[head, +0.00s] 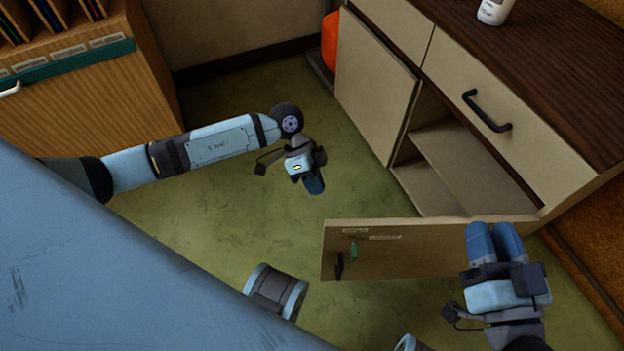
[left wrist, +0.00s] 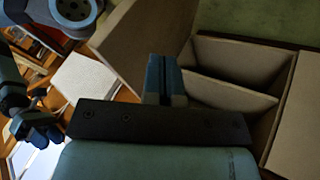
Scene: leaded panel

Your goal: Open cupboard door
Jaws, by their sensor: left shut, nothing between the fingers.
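The cupboard (head: 560,130) stands at the right. Its right door (head: 400,262) is swung wide out from the front, with a small green tag and a dark fitting near its free end. Its left door (head: 375,85) is closed. The open compartment shows a shelf (head: 470,165). My left gripper (head: 314,187) is shut and empty over the floor, left of the open compartment and apart from the door; its fingers also show in the left wrist view (left wrist: 166,80). My right gripper (head: 495,232) has its fingers together, in front of the open door near its hinge end; contact is unclear.
A drawer with a black handle (head: 487,112) is above the compartment. A white bottle (head: 495,10) stands on the dark top. An orange object (head: 330,42) is beside the cupboard. A wooden cabinet (head: 85,90) is at the left. Green floor (head: 240,225) lies clear between.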

